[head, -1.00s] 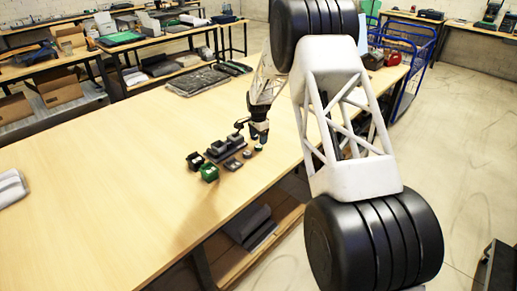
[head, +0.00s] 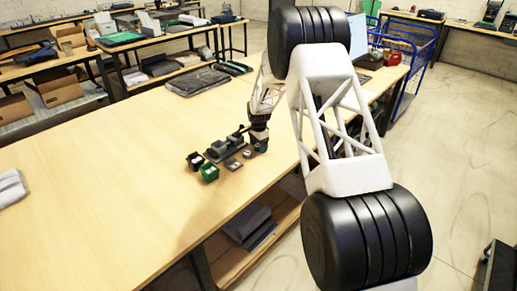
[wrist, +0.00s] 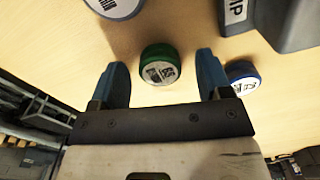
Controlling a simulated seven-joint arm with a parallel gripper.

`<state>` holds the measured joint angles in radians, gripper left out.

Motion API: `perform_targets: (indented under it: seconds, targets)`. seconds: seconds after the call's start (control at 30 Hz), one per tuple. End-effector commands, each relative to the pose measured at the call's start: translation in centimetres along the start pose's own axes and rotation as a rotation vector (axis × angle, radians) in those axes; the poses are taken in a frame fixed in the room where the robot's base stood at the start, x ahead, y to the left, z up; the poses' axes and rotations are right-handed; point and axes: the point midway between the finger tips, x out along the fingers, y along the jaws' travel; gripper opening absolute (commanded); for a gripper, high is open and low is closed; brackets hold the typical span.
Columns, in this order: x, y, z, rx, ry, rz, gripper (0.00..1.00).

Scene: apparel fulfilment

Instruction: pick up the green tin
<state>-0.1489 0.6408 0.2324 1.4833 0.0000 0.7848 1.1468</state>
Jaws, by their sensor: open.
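The green tin (wrist: 160,65) is a small round tin with a green rim and a black-and-white label on top. It sits on the wooden table in the wrist view. My gripper (wrist: 161,75) is open, with one blue finger on either side of the tin and a visible gap to each. In the head view my gripper (head: 259,145) is low over the table, near the small items. I cannot make out the green tin there.
A blue-rimmed tin (wrist: 243,76) is close beside my right finger. Another round labelled tin (wrist: 115,6) and a dark grey labelled object (wrist: 285,22) lie beyond.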

Motion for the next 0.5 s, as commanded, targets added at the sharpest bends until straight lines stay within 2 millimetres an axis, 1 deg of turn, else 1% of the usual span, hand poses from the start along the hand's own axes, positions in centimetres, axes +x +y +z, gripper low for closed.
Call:
perform_targets:
  seconds: [0.07, 0.1, 0.43, 0.5]
  targets:
    - [0.00, 0.00, 0.00, 0.000, 0.000, 0.000, 0.71]
    - [0.00, 0.00, 0.00, 0.000, 0.000, 0.000, 0.68]
    - [0.00, 0.00, 0.00, 0.000, 0.000, 0.000, 0.18]
    - [0.00, 0.00, 0.00, 0.000, 0.000, 0.000, 0.18]
